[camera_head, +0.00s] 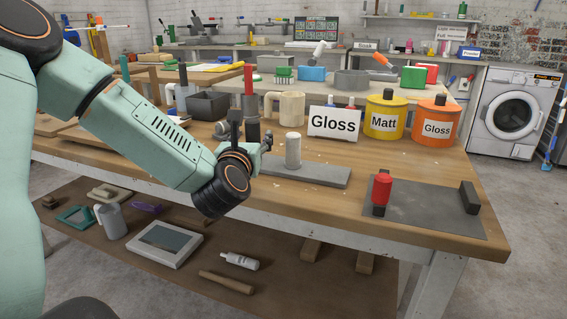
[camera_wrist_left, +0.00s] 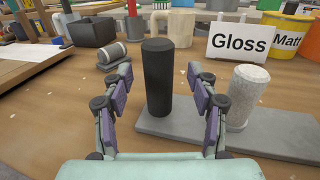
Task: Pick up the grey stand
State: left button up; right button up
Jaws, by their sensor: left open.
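A flat grey stand (camera_head: 318,174) lies on the wooden bench in the head view, with a pale speckled cylinder (camera_head: 293,151) upright on it. In the left wrist view the grey stand (camera_wrist_left: 272,133) runs right from the middle, with the pale cylinder (camera_wrist_left: 245,97) on it and a black cylinder (camera_wrist_left: 158,80) upright at its left end. My left gripper (camera_head: 262,144) is open and empty by the stand's left end. In the wrist view its fingers (camera_wrist_left: 160,90) appear on either side of the black cylinder, without clear contact. My right gripper is out of view.
A Gloss sign (camera_head: 333,122), yellow Matt tin (camera_head: 385,116) and orange Gloss tin (camera_head: 436,121) stand behind. A dark grey plate (camera_head: 430,208) with a red-topped piece (camera_head: 381,190) lies at right. A dark box (camera_head: 207,104) and beige mug (camera_head: 290,107) stand behind my arm.

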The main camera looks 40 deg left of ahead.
pick_arm(q)
jog(key=shift+b+x, duration=0.3)
jog(key=shift+x, duration=0.75)
jog(key=shift+w+a, duration=0.35)
jog(key=shift+w, duration=0.05)
jog(key=shift+s+r, duration=0.1)
jog(key=shift+r, duration=0.1)
jog(key=shift+c, duration=0.7)
jog(key=shift+f, duration=0.1)
jog(key=c, duration=0.4)
grip_shut()
